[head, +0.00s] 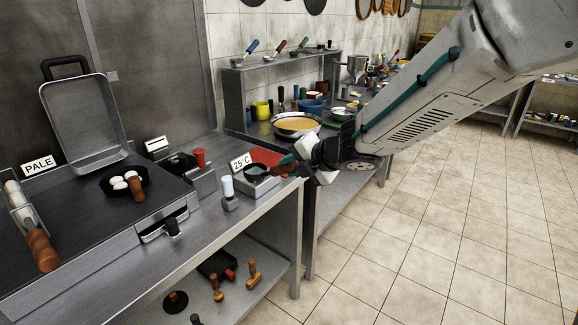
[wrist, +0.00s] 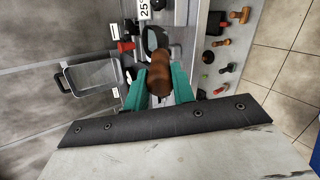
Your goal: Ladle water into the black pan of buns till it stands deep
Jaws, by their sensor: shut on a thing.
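The black pan (head: 118,190) holds several white buns (head: 120,183) and sits on the dark counter at the left of the head view; its brown handle points toward the front. My gripper (head: 292,166) is at the right end of this counter, well to the right of the pan. In the wrist view its green fingers (wrist: 160,88) are shut on a brown wooden handle (wrist: 159,72). A dark round ladle bowl (head: 256,170) shows just beyond it, at a small metal box; I cannot tell whether it touches the box or holds water. The water level in the pan cannot be made out.
A 25°C sign (head: 242,163) stands by the metal box. A white-topped shaker (head: 228,190) and a red-topped one (head: 199,160) stand between my gripper and the pan. An upright grey tray (head: 82,118) stands behind the pan. A yellow-filled pan (head: 297,124) is on the back counter.

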